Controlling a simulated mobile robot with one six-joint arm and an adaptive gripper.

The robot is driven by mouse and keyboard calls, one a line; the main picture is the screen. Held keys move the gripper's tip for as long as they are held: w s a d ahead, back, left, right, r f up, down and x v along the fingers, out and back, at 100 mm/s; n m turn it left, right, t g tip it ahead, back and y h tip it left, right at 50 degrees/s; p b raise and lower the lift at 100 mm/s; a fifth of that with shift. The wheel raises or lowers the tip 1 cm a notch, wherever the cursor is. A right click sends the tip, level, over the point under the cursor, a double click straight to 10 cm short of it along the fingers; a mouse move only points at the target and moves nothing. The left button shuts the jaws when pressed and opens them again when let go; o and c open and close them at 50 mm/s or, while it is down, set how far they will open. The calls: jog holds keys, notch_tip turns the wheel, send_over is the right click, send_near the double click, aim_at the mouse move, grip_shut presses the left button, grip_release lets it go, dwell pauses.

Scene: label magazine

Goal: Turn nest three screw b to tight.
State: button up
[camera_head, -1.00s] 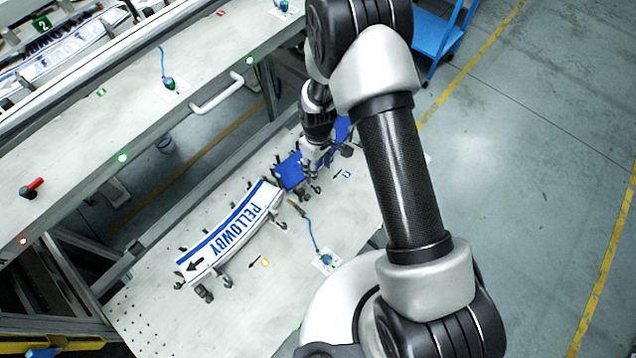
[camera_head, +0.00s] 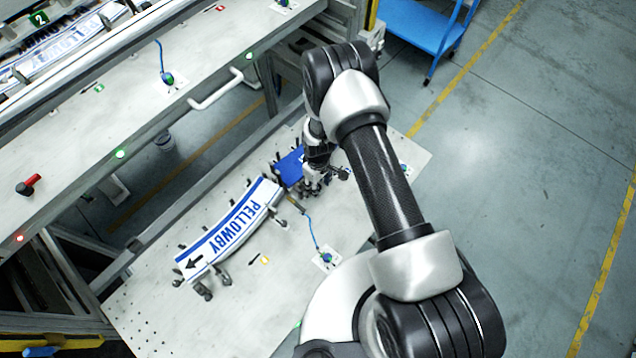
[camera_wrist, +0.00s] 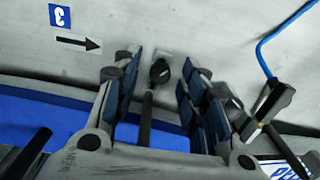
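In the wrist view a dark screw with a round black head (camera_wrist: 160,72) stands between the two blue-padded fingers of my gripper (camera_wrist: 157,82). The fingers are apart, with a gap on both sides of the screw. Which letter this screw carries cannot be read. A blue tag with a 3 (camera_wrist: 59,15) and a black arrow (camera_wrist: 78,43) lie on the plate at upper left. A blue curved panel (camera_wrist: 60,118) lies in the nest beside the screw. In the head view my gripper (camera_head: 312,188) is low at this blue panel (camera_head: 290,167), partly hidden by my wrist.
A white PELLOWBY panel (camera_head: 228,232) sits in clamps to the left on the grey table (camera_head: 190,320). A blue cable (camera_head: 311,232) runs beside it; it also shows in the wrist view (camera_wrist: 262,50), near a black handle (camera_wrist: 277,97). A bench with a white handle (camera_head: 215,92) stands behind.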

jog(key=shift+c, duration=0.5)
grip_shut()
